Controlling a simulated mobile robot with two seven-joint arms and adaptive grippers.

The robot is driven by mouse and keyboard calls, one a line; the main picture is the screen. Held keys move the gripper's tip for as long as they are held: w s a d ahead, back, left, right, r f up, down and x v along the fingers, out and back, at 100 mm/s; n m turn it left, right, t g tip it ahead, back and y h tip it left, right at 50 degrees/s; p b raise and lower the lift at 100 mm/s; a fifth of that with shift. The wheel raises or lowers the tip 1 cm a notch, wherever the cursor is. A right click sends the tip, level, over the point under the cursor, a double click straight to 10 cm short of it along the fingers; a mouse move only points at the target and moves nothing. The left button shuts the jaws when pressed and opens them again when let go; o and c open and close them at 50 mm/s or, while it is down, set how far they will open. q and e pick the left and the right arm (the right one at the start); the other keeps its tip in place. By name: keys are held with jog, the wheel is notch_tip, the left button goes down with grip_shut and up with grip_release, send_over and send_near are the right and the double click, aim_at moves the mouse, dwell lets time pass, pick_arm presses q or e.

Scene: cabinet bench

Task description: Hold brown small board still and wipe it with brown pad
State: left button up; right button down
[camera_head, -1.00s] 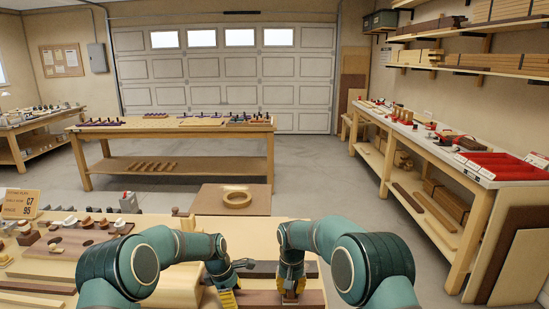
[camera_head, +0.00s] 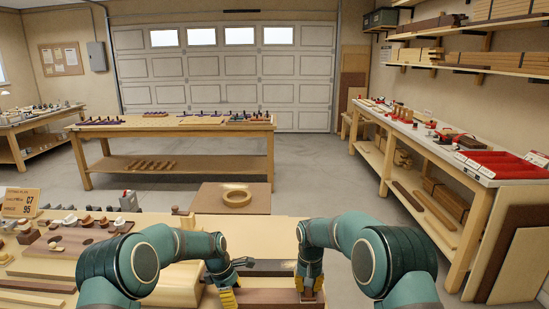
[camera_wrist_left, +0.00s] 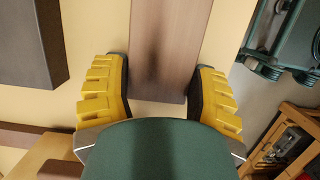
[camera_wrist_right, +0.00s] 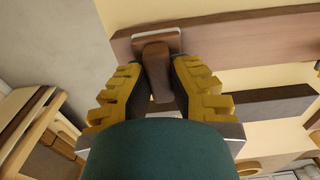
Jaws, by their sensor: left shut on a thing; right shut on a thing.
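The brown small board (camera_head: 266,298) lies flat on the near bench, at the bottom of the head view. My left gripper (camera_head: 228,297) is shut on its left end; in the left wrist view the fingers straddle the board (camera_wrist_left: 172,45) on both sides. My right gripper (camera_head: 309,292) is shut on the brown pad (camera_wrist_right: 154,68), gripping its brown upright handle. The pad's pale base rests on the board (camera_wrist_right: 225,38) near its right end. In the head view the pad is mostly hidden by the gripper.
A dark strip (camera_head: 264,268) lies just behind the board. Farther back is a brown panel (camera_head: 210,205) with a wooden ring (camera_head: 237,196) on it. Wooden blocks and holders (camera_head: 70,235) crowd the bench's left side. Bare bench lies between the strip and the panel.

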jog(key=shift+d+f, duration=0.1)
jog(key=shift+d, duration=1.4)
notch_tip(320, 180, up, 11)
dwell(0.6)
pick_arm(q)
jog(key=o, duration=1.1)
jog(key=shift+o, duration=0.2)
